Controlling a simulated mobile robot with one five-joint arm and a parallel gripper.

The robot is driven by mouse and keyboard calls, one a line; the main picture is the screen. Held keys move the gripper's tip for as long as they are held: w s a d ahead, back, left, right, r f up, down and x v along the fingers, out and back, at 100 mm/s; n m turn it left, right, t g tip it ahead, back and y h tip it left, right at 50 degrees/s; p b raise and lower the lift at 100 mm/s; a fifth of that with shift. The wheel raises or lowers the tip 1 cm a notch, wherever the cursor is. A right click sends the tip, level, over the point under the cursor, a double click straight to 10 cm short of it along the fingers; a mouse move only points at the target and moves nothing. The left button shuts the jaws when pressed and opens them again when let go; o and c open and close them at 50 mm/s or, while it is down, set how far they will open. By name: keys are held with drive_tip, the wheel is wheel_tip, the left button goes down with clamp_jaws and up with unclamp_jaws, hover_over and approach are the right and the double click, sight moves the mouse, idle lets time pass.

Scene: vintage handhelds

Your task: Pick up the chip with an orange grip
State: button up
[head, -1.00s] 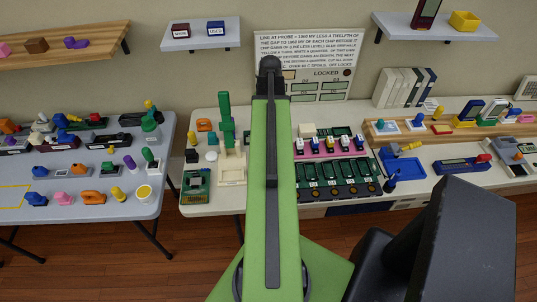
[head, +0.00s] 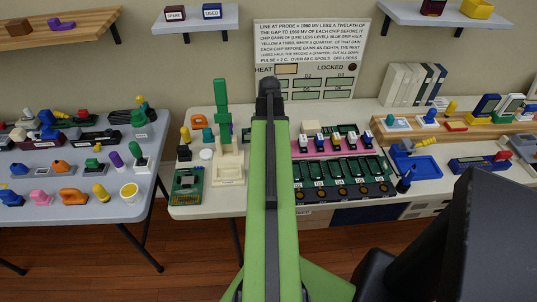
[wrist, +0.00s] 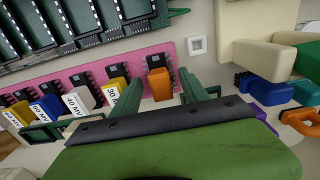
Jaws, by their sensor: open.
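A chip with an orange grip (wrist: 158,84) stands at the right end of a pink strip (wrist: 145,104) in the wrist view. My gripper (wrist: 163,94) is open, with one green finger on each side of the orange grip in the picture. I cannot tell whether the fingertips reach down beside it or touch it. In the head view my arm's end hides the gripper and the orange grip. Further chips on the pink strip have white grips (wrist: 112,92), blue grips (wrist: 47,107) and yellow grips (wrist: 17,115), some with MV labels.
A green board with black slots (wrist: 85,25) lies beyond the pink strip. Beige blocks (wrist: 262,58) and purple, blue and orange pieces crowd the right side. In the head view a green tower (head: 222,105) stands left of my arm and a blue tray (head: 418,167) lies to the right.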

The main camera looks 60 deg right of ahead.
drive_tip(key=shift+f, duration=0.1)
clamp_jaws()
idle(0.4)
drive_tip(key=shift+r+p, duration=0.5)
drive_tip(key=shift+p, duration=0.2)
wheel_tip(320, 180, up, 4)
drive_tip(key=p, duration=0.3)
drive_tip(key=shift+p, duration=0.4)
drive_tip(key=s+d+r+p, duration=0.5)
drive_tip(key=d+r+p, duration=0.1)
drive_tip(key=d, duration=0.4)
drive_tip(key=shift+d, duration=0.3)
